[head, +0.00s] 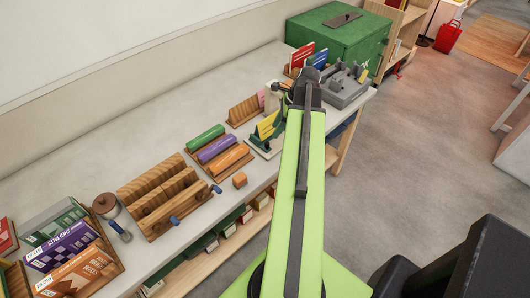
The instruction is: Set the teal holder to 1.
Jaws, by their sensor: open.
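A dark teal holder (280,131) stands on the long pale bench, just left of my arm. A yellow piece (266,125) with line markings sits in it. Any number or setting on the holder is too small to read, and my arm may hide part of its right side. My gripper (307,74) is at the far end of my green arm, beyond the holder and above the bench. It is open, and I see nothing held in it. The gap between the gripper and the things behind it is hard to judge.
Left of the holder are a wooden rack with green, purple and orange rolls (217,149) and slotted wooden blocks (160,196). A grey fixture (345,86) and a green box (338,38) stand beyond.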

